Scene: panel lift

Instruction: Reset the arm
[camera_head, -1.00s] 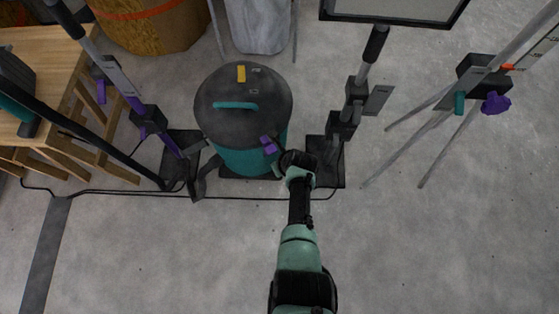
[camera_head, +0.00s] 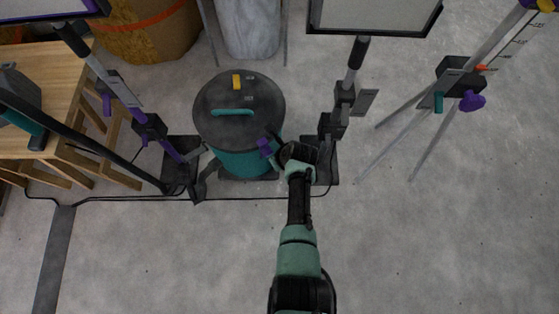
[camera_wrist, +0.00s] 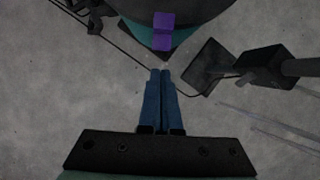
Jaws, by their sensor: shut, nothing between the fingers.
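My arm reaches up from the bottom middle of the head view. My gripper (camera_wrist: 160,72) is shut and empty in the wrist view, its two blue fingers side by side over bare concrete floor. In the head view the gripper end (camera_head: 272,147) is close to the front right of a teal and black drum (camera_head: 240,160). In the wrist view a purple part (camera_wrist: 163,30) shows at the drum's edge, just beyond the fingertips. I see a gap in the picture between it and the fingertips.
Panel stands with black bases flank the drum, the right one (camera_head: 345,95) close to my gripper. A tripod (camera_head: 440,105) with a purple knob stands at right. A wooden table (camera_head: 50,90) is at left. A black cable (camera_head: 120,200) crosses the floor.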

